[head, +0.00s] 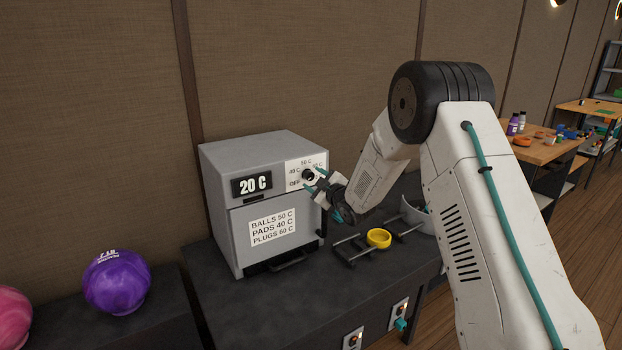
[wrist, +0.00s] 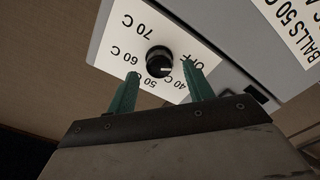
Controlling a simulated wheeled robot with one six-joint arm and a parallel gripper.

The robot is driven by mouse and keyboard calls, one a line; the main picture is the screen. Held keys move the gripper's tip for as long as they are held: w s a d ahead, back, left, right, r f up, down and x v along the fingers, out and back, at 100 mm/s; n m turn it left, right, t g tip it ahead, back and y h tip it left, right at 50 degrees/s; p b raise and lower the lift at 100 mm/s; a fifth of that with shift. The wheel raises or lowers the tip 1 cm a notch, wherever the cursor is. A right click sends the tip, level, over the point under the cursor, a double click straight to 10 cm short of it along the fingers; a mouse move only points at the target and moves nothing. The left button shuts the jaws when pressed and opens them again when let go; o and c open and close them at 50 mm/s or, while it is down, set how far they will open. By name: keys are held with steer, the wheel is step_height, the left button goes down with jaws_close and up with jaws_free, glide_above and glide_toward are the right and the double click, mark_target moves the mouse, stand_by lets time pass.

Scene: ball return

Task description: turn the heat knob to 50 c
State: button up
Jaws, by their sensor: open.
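The heat knob (head: 308,175) is a small black dial on a white plate at the upper right of a grey heater box (head: 228,225). It also shows in the wrist view (wrist: 158,58), with labels OFF, 40 C, 50 C, 60 C and 70 C around it. A small pale mark on its rim faces the 40 C and 50 C side; its exact setting is hard to tell. The display (head: 252,186) reads 20 C. My gripper (head: 314,180) is open, its teal fingertips at either side of the knob in the wrist view (wrist: 160,71). I cannot tell whether they touch it.
A sign (head: 272,228) on the heater reads balls 50 C, pads 40 C, plugs 60 C. A yellow ring (head: 378,238) and dark racks lie right of the heater on the dark bench (head: 290,310). A purple ball (head: 117,282) sits to the left.

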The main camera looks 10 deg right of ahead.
steer(key=shift+x, duration=1.2)
steer(key=c, duration=1)
